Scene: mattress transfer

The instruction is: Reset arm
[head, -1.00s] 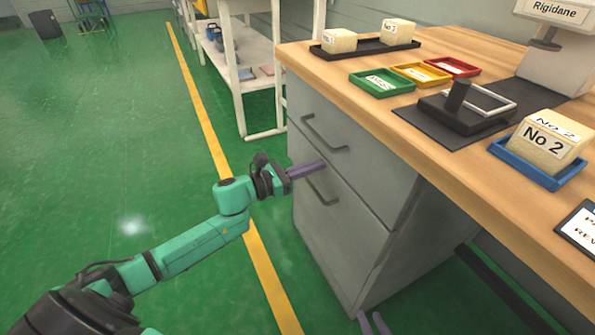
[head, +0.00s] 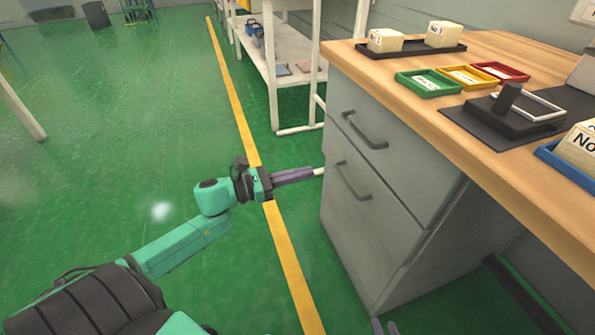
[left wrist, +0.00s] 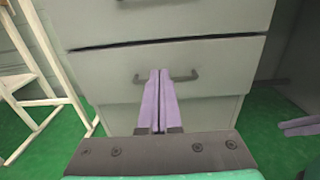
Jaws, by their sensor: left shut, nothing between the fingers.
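My left arm (head: 184,247) is green and black and reaches in from the bottom left in the head view. My left gripper (head: 312,173) has purple fingers and is shut and empty. It points right, at the left front of the grey drawer cabinet (head: 375,230). In the left wrist view the shut fingers (left wrist: 160,75) overlap the middle of the lower drawer handle (left wrist: 185,77); I cannot tell whether they touch it. Two purple fingertips of my right gripper (head: 385,327) show at the bottom edge in the head view; the rest of it is hidden.
The wooden worktop (head: 455,125) carries green (head: 428,83), yellow (head: 468,77) and red (head: 500,72) trays, a black tray (head: 417,48) with two blocks, and a blue tray (head: 565,165). A white shelf (head: 292,70) stands behind. Green floor (head: 120,160) lies open at left.

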